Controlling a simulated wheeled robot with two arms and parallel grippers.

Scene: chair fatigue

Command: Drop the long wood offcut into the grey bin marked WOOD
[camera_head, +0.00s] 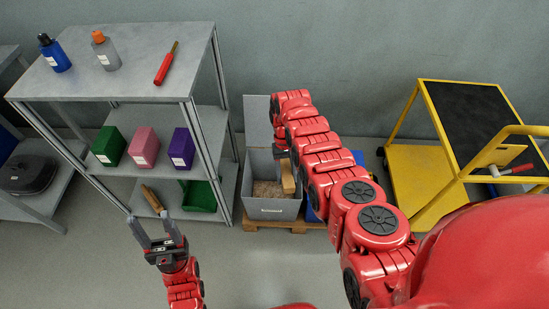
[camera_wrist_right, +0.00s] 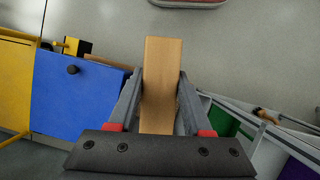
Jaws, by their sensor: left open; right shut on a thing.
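The long wood offcut (camera_head: 288,178) is a light brown block. My right gripper (camera_head: 284,158) is shut on it, over the open grey bin (camera_head: 270,210) in the head view. The bin stands on a wooden pallet with its lid up behind and brownish contents inside; its front label is too small to read. In the right wrist view the offcut (camera_wrist_right: 162,75) sits between both fingers of the right gripper (camera_wrist_right: 160,95) and sticks out past them. My left gripper (camera_head: 156,232) is open and empty, low in front of the shelf.
A grey shelf (camera_head: 130,85) with bottles, a red-handled tool and coloured boxes stands left of the bin. A blue bin (camera_head: 358,158) is partly hidden behind my right arm. A yellow cart (camera_head: 415,165) stands at the right. The floor in front is clear.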

